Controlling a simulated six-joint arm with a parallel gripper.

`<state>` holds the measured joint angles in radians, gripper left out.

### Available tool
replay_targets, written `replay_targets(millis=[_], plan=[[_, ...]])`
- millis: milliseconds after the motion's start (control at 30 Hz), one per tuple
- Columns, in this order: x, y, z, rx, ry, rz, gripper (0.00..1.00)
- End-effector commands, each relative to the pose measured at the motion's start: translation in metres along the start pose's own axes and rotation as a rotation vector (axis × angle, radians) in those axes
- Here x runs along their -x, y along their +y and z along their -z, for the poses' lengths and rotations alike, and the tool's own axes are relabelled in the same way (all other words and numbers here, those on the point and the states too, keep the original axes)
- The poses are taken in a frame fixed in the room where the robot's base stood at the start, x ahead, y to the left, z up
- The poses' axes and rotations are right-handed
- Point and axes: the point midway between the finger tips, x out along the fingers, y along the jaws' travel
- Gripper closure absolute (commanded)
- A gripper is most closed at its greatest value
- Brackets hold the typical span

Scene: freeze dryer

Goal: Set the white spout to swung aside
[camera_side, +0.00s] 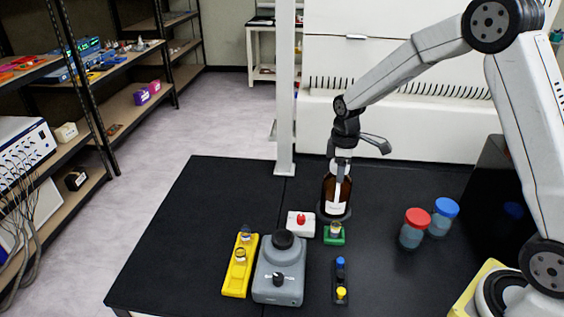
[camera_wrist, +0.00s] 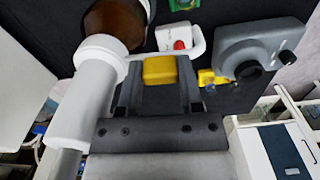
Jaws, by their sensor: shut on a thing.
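The white spout (camera_wrist: 199,44) shows in the wrist view as a pale bar running right from the white pump head (camera_wrist: 98,52), with a curved right end. The pump head sits on a brown bottle (camera_wrist: 115,20), which stands upright in the side view (camera_side: 330,187). My gripper (camera_wrist: 160,76) is shut, with a yellow block (camera_wrist: 160,70) between its dark fingertips against the spout. The block looks like part of the spout, but the join is hidden.
Near the bottle are a white box with a red button (camera_side: 301,226), a green holder (camera_side: 334,237), a grey device (camera_side: 278,271), a yellow rack (camera_side: 238,274) and a black rack (camera_side: 341,280). Jars with red (camera_side: 417,217) and blue lids (camera_side: 446,207) stand right. The table's left is clear.

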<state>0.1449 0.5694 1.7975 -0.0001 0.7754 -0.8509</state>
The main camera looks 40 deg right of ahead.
Motion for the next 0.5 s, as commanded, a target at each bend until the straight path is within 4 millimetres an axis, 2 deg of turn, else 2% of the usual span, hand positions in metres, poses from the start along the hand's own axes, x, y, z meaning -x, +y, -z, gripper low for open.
replay_targets(millis=[500], plan=[[0.002, 0.005, 0.026, -0.398, 0.005, -0.003, 1.0]])
